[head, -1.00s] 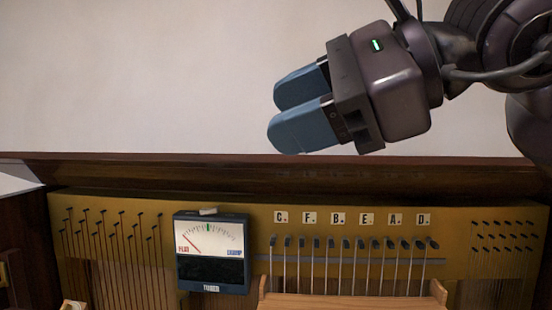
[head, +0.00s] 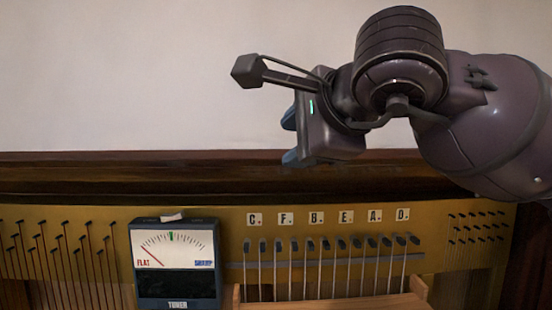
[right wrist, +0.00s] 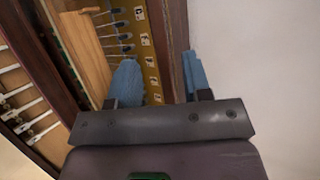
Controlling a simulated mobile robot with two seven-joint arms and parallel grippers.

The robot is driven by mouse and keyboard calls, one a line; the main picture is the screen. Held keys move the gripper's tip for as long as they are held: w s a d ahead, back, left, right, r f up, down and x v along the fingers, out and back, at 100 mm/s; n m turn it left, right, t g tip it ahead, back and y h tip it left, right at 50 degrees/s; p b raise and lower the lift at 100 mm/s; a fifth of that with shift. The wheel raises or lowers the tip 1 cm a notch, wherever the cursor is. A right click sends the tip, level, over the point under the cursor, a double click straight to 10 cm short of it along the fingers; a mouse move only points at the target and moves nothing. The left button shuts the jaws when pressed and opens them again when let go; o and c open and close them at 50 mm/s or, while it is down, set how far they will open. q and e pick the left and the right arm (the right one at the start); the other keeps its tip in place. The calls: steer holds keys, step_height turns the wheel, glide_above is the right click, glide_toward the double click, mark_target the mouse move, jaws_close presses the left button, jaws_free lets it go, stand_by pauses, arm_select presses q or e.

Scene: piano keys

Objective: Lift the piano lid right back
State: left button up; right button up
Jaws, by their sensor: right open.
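A long dark brown wooden board (head: 130,172) runs across the back of the open piano in the head view. I cannot tell for sure whether it is the lid or part of the case. My right gripper (head: 290,138) is at its upper edge, right of the middle, open and pointing left. In the right wrist view, the two blue fingers of the right gripper (right wrist: 159,62) are apart, with the dark board (right wrist: 168,40) lying between their lines. Contact cannot be told. My left gripper is not in view.
A tuner (head: 176,262) with a dial stands in front of the gold plate (head: 80,210) with its pins and strings. Letter tiles (head: 346,217) sit above a row of pins. A light wooden piece (head: 330,303) is at the bottom. White keys (right wrist: 20,98) show in the wrist view. The wall behind is bare.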

mark_target(278, 154)
steer(key=b+x, duration=0.1)
steer(key=x, duration=0.5)
steer(key=shift+w+a+f, duration=0.15)
steer(key=shift+w, duration=0.1)
steer(key=shift+c, duration=0.2)
jaws_close()
